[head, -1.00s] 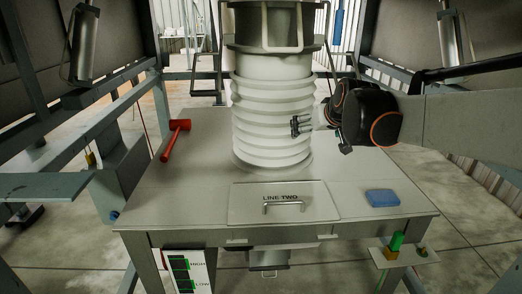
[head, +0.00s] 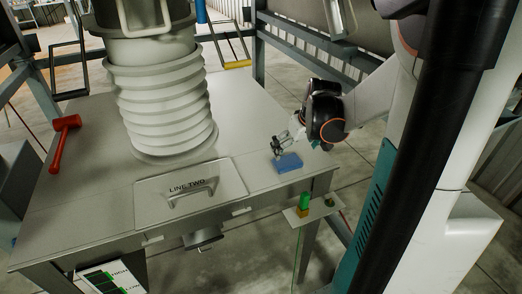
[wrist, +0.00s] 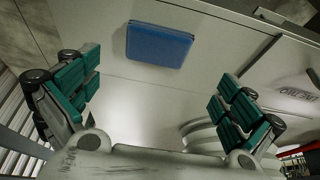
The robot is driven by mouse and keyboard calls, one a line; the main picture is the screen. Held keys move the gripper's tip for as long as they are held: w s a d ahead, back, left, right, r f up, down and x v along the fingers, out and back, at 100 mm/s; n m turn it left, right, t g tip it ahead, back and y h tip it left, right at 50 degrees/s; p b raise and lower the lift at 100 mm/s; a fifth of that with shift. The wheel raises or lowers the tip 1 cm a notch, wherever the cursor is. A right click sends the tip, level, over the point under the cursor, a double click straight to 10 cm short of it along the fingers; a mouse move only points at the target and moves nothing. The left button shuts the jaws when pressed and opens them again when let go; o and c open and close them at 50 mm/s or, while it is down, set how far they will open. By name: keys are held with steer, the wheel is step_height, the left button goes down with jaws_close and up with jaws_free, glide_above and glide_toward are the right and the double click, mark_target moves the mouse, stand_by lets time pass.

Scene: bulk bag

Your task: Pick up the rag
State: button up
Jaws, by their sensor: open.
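The rag is a flat, folded blue block (head: 286,163) lying on the grey table near its right edge in the head view. It also shows in the wrist view (wrist: 159,46), at the top centre, ahead of and between the fingers. My gripper (head: 279,146) is just behind and above the rag in the head view, apart from it as the wrist view suggests. In the wrist view my gripper (wrist: 160,97) has its green-padded fingers spread wide, with nothing between them.
A white ribbed bellows (head: 166,100) stands on the table (head: 240,120) left of the gripper. A hatch marked LINE TWO (head: 190,192) with a handle lies in front of it. A red mallet (head: 64,135) lies at far left. A small side shelf (head: 309,210) carries a green-and-orange item.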

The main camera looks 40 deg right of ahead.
mark_target(288, 161)
steer(key=x, duration=0.3)
steer(key=b+x, duration=0.1)
steer(key=x, duration=0.2)
steer(key=b+x, duration=0.1)
steer(key=x, duration=0.2)
steer(key=shift+w+d, duration=0.15)
steer(key=shift+d, duration=0.1)
steer(key=c, duration=1)
